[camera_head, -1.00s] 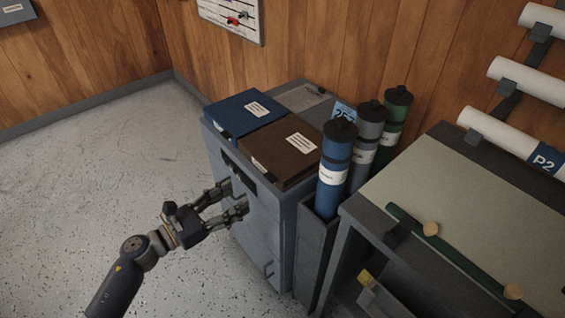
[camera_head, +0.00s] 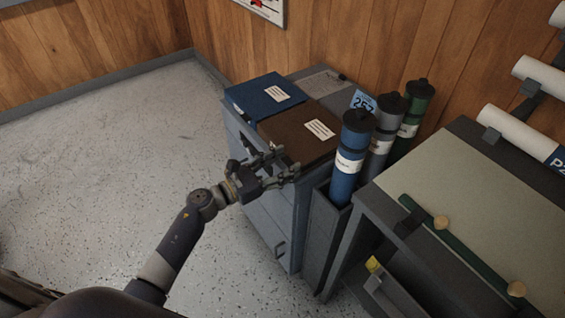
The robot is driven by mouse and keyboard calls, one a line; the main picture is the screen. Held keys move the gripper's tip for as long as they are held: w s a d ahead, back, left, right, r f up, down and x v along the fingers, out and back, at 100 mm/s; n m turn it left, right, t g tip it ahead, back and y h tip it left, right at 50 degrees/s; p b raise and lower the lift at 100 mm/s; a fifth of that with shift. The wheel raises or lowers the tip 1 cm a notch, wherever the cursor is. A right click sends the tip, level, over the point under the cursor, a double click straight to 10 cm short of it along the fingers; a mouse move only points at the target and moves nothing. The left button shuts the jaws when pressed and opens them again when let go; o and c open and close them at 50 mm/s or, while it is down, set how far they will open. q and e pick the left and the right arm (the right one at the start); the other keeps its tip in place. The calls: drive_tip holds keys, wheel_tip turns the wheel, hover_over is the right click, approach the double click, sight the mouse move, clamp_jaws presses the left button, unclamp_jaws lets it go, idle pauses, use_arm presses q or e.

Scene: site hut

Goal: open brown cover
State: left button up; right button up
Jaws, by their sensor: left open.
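The brown cover (camera_head: 296,134) lies flat and closed on top of the grey cabinet (camera_head: 263,207), with a white label on it. It sits beside a blue cover (camera_head: 262,97). My left gripper (camera_head: 284,163) is open at the cabinet's front, with its fingers at the front edge of the brown cover. The fingers hide part of that edge, and I cannot tell whether they touch it. My right gripper is not in view.
Blue, grey and green tubes (camera_head: 352,160) stand upright just right of the cabinet. A drawing table (camera_head: 480,185) with a dark green bar is at the right. Wood-panelled walls stand behind. The floor (camera_head: 100,160) at the left is clear.

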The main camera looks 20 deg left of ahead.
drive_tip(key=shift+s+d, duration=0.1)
use_arm(q)
clamp_jaws()
drive_tip(key=w+a+r+n+p, duration=0.2)
drive_tip(key=a+r+n+p, duration=0.1)
drive_tip(key=r+n+p, duration=0.3)
drive_tip(key=w+a+r+n+p, duration=0.25)
drive_tip(key=r+n+p, duration=0.2)
drive_tip(key=r, duration=0.35)
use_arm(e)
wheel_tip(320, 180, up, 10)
use_arm(q)
drive_tip(key=w+a+r+n+b, duration=0.3)
drive_tip(key=w+a+n+b, duration=0.3)
drive_tip(key=w+a+n, duration=0.3)
drive_tip(key=a+n, duration=0.1)
drive_tip(key=a, duration=0.3)
drive_tip(key=shift+w+r, duration=0.2)
drive_tip(key=shift+w, duration=0.2)
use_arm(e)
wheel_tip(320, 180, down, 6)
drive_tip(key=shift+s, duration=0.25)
use_arm(q)
drive_tip(key=shift+n, duration=0.25)
